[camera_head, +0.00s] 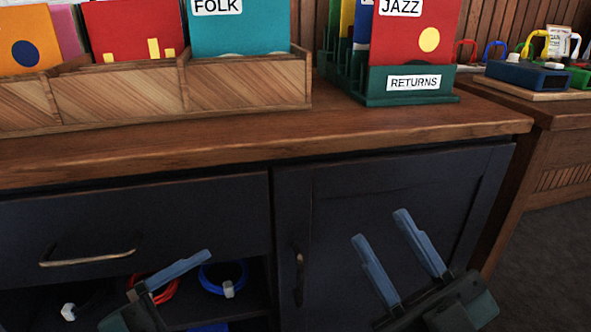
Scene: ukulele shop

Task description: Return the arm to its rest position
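My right gripper (380,225) is low at the right, in front of the dark cabinet door (345,205). Its two blue-grey fingers point up and stand well apart, with nothing between them. My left gripper (178,271) is low at the left, in front of the open shelf under the drawer. One blue-grey finger shows clearly, pointing up and right; the other is mostly hidden, so its opening cannot be judged. I see nothing held in it. Both grippers appear below the wooden counter top (250,140).
A wooden record bin (220,82) and a green RETURNS rack (412,84) stand on the counter. Red (166,291) and blue (222,279) cable coils lie on the shelf. A drawer handle (87,259) and a door handle (299,275) stick out. Another table (560,115) stands at right.

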